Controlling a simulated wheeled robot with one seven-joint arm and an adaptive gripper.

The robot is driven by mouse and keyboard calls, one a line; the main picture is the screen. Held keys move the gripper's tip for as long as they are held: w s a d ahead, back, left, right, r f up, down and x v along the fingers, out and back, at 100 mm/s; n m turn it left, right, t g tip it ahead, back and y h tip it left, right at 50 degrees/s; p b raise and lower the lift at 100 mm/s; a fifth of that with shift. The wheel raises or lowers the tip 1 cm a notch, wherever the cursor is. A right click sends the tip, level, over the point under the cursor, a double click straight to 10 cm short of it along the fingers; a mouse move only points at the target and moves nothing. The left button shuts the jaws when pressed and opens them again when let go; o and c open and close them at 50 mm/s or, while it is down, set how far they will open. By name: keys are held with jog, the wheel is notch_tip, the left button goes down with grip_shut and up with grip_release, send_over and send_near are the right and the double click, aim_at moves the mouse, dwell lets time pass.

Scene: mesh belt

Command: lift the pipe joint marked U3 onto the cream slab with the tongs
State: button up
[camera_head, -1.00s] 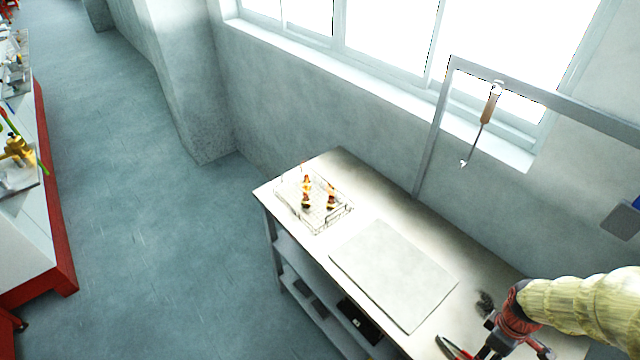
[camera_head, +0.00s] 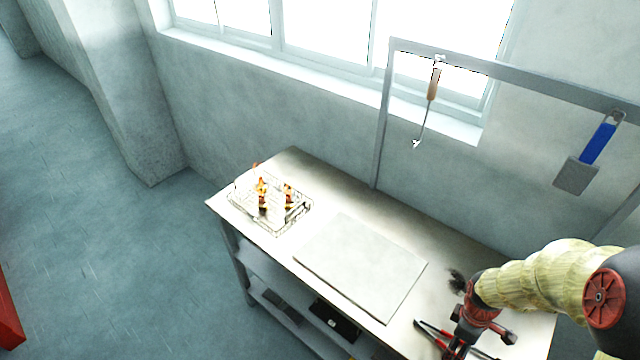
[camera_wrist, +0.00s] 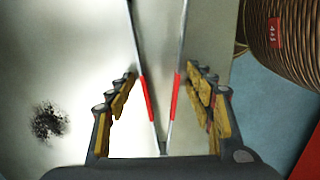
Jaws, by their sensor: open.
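The tongs (camera_head: 440,337) lie on the bench top at its near right end, with red grips and thin metal arms. In the wrist view the tongs (camera_wrist: 147,95) run lengthwise between my fingers, not gripped. My gripper (camera_wrist: 158,88) is open around them, with worn yellow pads on both sides. In the head view my gripper (camera_head: 458,345) is over the bench's right end, partly cut off. The cream slab (camera_head: 362,264) lies flat and bare mid-bench. Several small orange and dark pieces (camera_head: 263,195) stand in a wire mesh tray (camera_head: 278,228); no U3 mark is readable.
A hook tool (camera_head: 432,90) and a blue-handled scraper (camera_head: 590,158) hang from a grey frame (camera_head: 384,120) behind the bench. A dark smudge (camera_wrist: 48,122) marks the bench top. A brown ribbed coil (camera_wrist: 284,40) with a red label is at the wrist view's upper right.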

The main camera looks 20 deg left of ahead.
jog(key=shift+c, duration=0.3)
jog(key=c, duration=0.6)
jog(key=shift+r, duration=0.1)
notch_tip(320, 180, up, 12)
jog(key=p, duration=0.9)
jog(key=shift+p, duration=0.4)
